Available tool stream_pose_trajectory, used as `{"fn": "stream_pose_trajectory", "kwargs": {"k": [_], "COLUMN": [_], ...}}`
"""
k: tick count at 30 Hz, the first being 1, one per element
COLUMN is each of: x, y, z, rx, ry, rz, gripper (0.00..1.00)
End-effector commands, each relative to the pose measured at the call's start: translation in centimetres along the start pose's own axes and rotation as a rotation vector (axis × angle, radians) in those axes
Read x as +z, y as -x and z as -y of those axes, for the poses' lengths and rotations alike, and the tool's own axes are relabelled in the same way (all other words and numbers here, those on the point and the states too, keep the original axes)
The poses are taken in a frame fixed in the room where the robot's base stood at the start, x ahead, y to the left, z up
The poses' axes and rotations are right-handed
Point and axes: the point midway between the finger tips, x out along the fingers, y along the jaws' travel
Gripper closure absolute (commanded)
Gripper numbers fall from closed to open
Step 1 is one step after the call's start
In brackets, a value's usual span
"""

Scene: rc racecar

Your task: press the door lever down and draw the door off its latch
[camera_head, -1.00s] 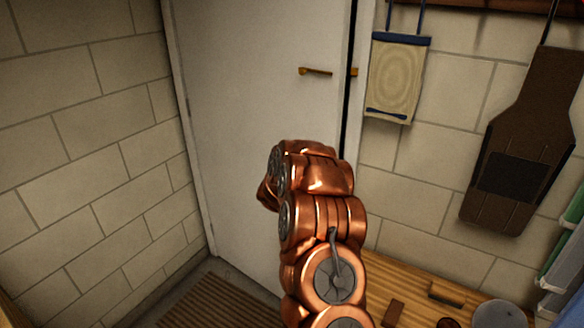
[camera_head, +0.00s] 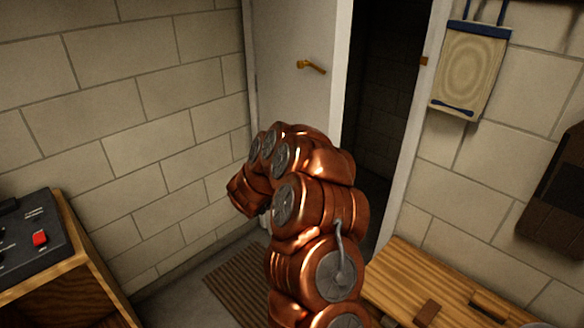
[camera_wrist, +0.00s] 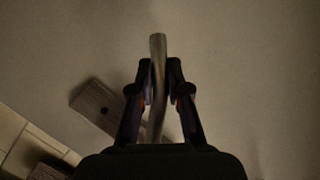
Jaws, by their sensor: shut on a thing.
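The white door (camera_head: 288,40) stands ajar in the head view, with a dark opening at its right edge. Its brass lever (camera_head: 311,66) slants a little down to the right, with nothing touching it. My copper arm stands in front of the door's lower part, and my gripper is hidden there. In the wrist view my gripper (camera_wrist: 160,72) is shut on a thin, slightly curved bar (camera_wrist: 157,45). What this bar belongs to cannot be told. A pale flat surface lies behind it.
The door frame (camera_head: 411,130) carries a brass strike plate (camera_head: 423,61). A wooden bench (camera_head: 400,275) stands at lower right, and a control box (camera_head: 35,240) on a wooden cabinet at lower left. A slatted mat (camera_head: 238,285) lies on the floor. A hanging board (camera_head: 470,70) is at right.

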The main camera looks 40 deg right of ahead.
Motion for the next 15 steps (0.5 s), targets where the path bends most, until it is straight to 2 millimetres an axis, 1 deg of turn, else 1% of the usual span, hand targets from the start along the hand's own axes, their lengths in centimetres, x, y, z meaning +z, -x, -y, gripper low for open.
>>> {"fn": "stream_pose_trajectory", "kwargs": {"k": [1,7,8,12,15], "x": [0.06,0.16,0.17,0.22,0.21], "y": [0.01,0.04,0.05,0.06,0.06], "z": [-0.4,-0.55,-0.55,-0.43,-0.38], "rx": [0.009,0.012,0.012,0.009,0.008], "ry": [-0.002,-0.002,-0.002,-0.001,-0.001], "rz": [0.001,0.002,0.002,0.003,0.003], "gripper": [1.0,1.0,0.81,0.66,0.58]}}
